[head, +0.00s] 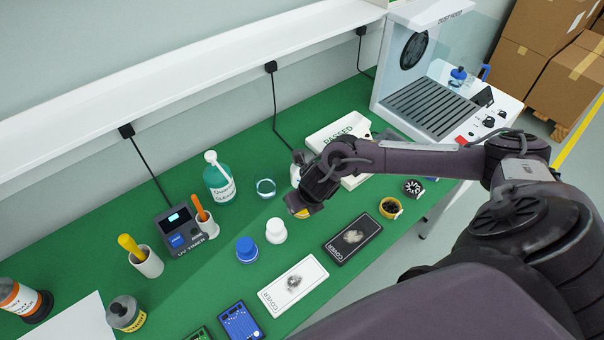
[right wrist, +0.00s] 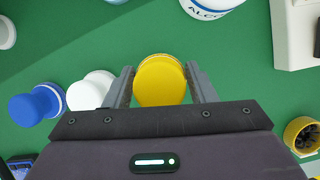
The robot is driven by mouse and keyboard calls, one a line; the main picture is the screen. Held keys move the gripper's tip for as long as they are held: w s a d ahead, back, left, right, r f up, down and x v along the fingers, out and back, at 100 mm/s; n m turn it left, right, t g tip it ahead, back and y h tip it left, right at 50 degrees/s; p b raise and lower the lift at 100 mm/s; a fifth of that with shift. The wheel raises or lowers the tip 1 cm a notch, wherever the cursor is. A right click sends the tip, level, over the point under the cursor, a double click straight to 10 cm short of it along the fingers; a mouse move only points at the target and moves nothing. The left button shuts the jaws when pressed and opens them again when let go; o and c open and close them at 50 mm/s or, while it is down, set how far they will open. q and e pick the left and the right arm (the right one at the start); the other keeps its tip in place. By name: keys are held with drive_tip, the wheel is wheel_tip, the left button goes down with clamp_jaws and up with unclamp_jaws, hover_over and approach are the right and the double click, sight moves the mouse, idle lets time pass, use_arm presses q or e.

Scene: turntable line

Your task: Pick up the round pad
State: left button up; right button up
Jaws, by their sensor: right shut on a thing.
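A yellow round pad (right wrist: 160,82) sits between the two fingers of my right gripper (right wrist: 162,88) in the right wrist view. The gripper is shut on it, one finger on each side. In the head view my right gripper (head: 306,201) reaches down over the green bench and hides most of the yellow pad (head: 301,214). A white round pad (head: 276,231) and a blue round pad (head: 247,250) stand to the left of it. Whether the yellow pad touches the bench is hard to tell. My left gripper is not in view.
A dark cover plate (head: 353,238) and a white cover plate (head: 293,283) lie in front. A glass dish (head: 265,188) and green-labelled bottle (head: 219,180) stand behind left. The PASSED tray (head: 338,132) and the dust hood (head: 430,105) are behind right.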

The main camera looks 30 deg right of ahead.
wheel_tip(320, 180, up, 17)
drive_tip(key=shift+f, duration=0.15)
